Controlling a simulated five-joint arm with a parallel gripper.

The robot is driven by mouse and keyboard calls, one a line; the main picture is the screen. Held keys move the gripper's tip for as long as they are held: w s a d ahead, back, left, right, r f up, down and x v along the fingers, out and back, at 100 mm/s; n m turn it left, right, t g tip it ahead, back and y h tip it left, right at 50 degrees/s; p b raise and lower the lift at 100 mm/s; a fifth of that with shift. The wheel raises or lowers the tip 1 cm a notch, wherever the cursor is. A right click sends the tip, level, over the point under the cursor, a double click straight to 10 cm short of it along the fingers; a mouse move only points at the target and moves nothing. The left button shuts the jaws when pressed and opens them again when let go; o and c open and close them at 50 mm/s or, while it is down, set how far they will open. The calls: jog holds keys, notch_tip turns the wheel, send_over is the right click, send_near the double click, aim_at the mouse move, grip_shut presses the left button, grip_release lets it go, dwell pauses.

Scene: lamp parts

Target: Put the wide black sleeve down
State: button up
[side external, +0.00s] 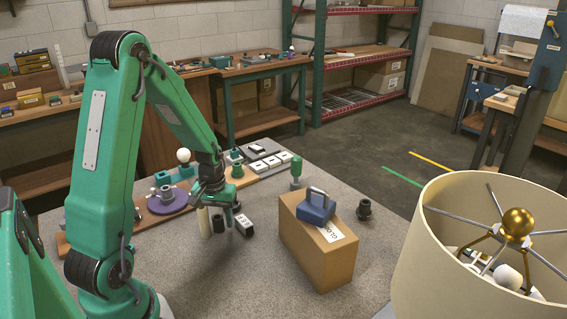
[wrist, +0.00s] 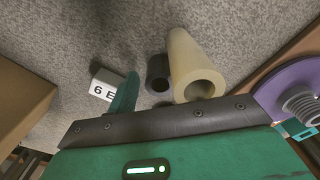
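My gripper (side external: 217,200) is low over the grey mat, pointing down. A dark hollow sleeve (wrist: 157,72) stands below it in the wrist view, beside one green finger (wrist: 124,94). It also shows under my gripper in the side view (side external: 218,223). I cannot tell if the finger touches it, and the other finger is hidden. A cream hollow tube (wrist: 187,52) stands close beside the dark sleeve. A separate black flanged collar (side external: 364,210) stands on the mat to the right of the box. I cannot tell which black part is the wide sleeve.
A cardboard box (side external: 318,249) with a blue padlock-shaped weight (side external: 316,208) stands further right. A purple disc (side external: 169,201) is at left. A large lampshade (side external: 455,235) fills the right front.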

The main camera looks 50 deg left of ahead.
aim_at(218, 217)
jog(key=shift+r, duration=0.1)
notch_tip(218, 217, up, 12)
dwell(1.0)
jog(key=shift+d+r, duration=0.1)
jog(key=shift+r, duration=0.1)
dwell(0.3)
jog(key=s+d+r+m+t, duration=0.1)
jog(key=s+d+r+m, duration=0.1)
jog(key=d, duration=0.4)
jog(key=s+d+r+m+t, duration=0.2)
jog(key=d+r+m, duration=0.1)
jog(key=d+r, duration=0.2)
jog(key=s+d+r+m+t, duration=0.2)
jog(key=d+r+m, duration=0.1)
jog(key=d, duration=0.3)
jog(key=shift+s+d+r, duration=0.25)
jog(key=shift+s+d, duration=0.05)
jog(key=shift+d, duration=0.1)
jog(key=shift+o, duration=0.2)
jog(key=shift+s+d+r+m+t, duration=0.1)
jog(key=shift+s+d+m+t, duration=0.2)
jog(key=shift+s+d+m, duration=0.2)
jog(key=shift+o, duration=0.2)
jog(key=shift+w+a, duration=0.1)
